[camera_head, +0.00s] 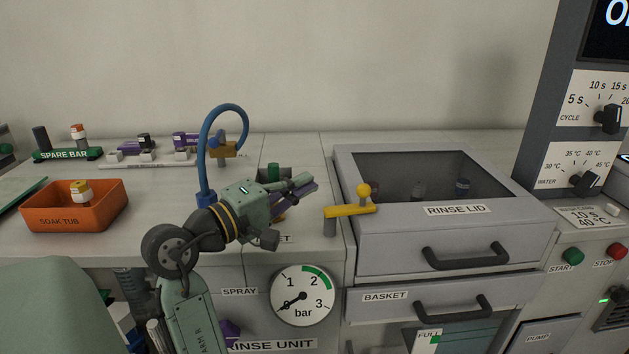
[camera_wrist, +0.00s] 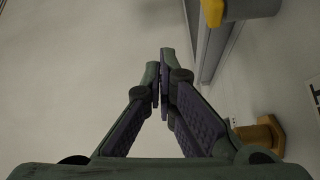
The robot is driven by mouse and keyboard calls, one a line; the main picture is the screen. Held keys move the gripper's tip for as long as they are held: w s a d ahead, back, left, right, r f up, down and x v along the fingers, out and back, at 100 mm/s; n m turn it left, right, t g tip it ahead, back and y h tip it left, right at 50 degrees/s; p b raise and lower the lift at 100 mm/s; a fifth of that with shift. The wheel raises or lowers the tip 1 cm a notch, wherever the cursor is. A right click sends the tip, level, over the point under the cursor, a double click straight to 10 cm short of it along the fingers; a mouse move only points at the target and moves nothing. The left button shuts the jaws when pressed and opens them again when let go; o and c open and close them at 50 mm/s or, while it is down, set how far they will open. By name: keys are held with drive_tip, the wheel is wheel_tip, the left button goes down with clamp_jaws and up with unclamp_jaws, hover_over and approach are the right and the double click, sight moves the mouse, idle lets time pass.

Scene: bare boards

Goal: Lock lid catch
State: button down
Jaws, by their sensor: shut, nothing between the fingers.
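The grey rinse lid (camera_head: 537,230) with a dark window lies down over the rinse unit at right. The catch, a yellow lever (camera_head: 348,210) with a round knob on it, sits on a grey post at the lid's left front corner. Its bar points right and overlaps the lid's edge in the picture; I cannot tell if they touch. My gripper (camera_head: 306,187) is shut and empty, left of the catch and a little higher in the picture. The wrist view shows its closed fingers (camera_wrist: 160,70), with two yellow parts at right that I cannot identify surely.
A blue spray hose (camera_head: 202,150) arches behind my gripper. An orange soak tub (camera_head: 100,215) stands at left with a small item in it. The lid's dark handle (camera_head: 465,260) and the basket handle (camera_head: 465,308) stick out in front. A pressure gauge (camera_head: 303,296) is below.

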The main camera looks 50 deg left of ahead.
drive_tip(key=shift+w+d+f+p, duration=0.1)
drive_tip(key=shift+w+d+p, duration=0.5)
drive_tip(key=shift+w, duration=0.55)
drive_tip(key=shift+w+d+p, duration=0.45)
drive_tip(key=shift+w+d, duration=0.3)
drive_tip(key=shift+w, duration=0.35)
drive_tip(key=shift+w+d+f+p, duration=0.1)
drive_tip(key=shift+w+d+p, duration=0.5)
drive_tip(key=shift+w, duration=0.55)
drive_tip(key=shift+s+d+f+m+h, duration=0.1)
drive_tip(key=shift+d+m+h, duration=0.25)
drive_tip(key=shift+m+h, duration=0.35)
drive_tip(key=shift+d+m+h, duration=0.35)
drive_tip(key=shift+m+h, duration=0.05)
drive_tip(key=shift+h, duration=0.6)
drive_tip(key=shift+g, duration=0.3)
